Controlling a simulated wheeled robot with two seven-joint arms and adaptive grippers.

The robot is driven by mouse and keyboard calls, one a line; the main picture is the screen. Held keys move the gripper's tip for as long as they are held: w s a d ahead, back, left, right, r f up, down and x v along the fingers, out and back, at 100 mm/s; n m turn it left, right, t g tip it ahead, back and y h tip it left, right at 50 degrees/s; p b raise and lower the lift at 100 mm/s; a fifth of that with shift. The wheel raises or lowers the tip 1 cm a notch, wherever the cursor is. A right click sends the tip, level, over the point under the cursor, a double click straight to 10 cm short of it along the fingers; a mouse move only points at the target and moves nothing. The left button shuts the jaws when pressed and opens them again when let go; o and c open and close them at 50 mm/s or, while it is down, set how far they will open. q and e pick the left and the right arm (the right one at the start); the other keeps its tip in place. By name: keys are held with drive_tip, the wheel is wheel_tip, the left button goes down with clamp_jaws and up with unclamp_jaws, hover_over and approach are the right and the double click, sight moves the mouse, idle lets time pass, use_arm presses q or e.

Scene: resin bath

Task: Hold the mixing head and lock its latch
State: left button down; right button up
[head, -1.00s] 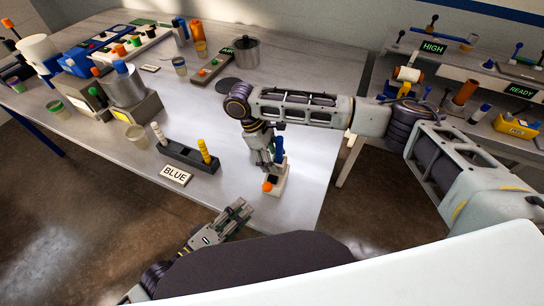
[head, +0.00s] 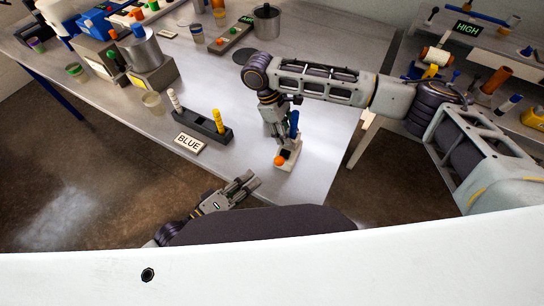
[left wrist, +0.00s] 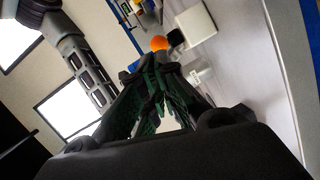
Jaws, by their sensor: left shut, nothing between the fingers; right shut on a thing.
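The mixing head appears to be the small pale block (head: 290,155) near the table's front edge, with a blue upright handle (head: 294,120) and an orange knob (head: 278,160). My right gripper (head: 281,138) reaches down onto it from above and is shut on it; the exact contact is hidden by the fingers. My left gripper (head: 253,182) is shut and empty, off the table's front edge, to the lower left of the orange knob and apart from it. In the left wrist view the orange knob (left wrist: 159,43) shows just beyond the left fingertips (left wrist: 160,62). I cannot tell the latch's state.
A metal pot (head: 267,22) and several cups stand farther back. The table (head: 325,150) is bare right of the block.

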use_arm(q)
drive_tip(key=w+a+r+m+g+h, duration=0.15)
drive_tip(key=w+m+h, duration=0.3)
drive_tip(key=m, duration=0.75)
drive_tip(key=w+r+m+h, duration=0.2)
drive_tip(key=w+m+h, duration=0.25)
drive_tip(key=m, duration=0.75)
drive_tip(key=m+g+y, duration=0.2)
drive_tip(key=m+g, duration=1.3)
drive_tip(key=m, duration=1.1)
approach(282, 158)
drive_tip(key=shift+v, duration=1.1)
drive_tip(key=f+m+g+y, duration=0.1)
drive_tip(key=m, duration=0.1)
drive_tip(key=a+f+m+g+y, duration=0.1)
drive_tip(key=m, duration=0.1)
drive_tip(key=a+f+m+g+y, duration=0.1)
drive_tip(key=shift+s+m, duration=0.1)
drive_tip(key=shift+m, duration=0.3)
drive_tip(key=shift+d, duration=0.1)
drive_tip(key=shift+x, duration=4.85)
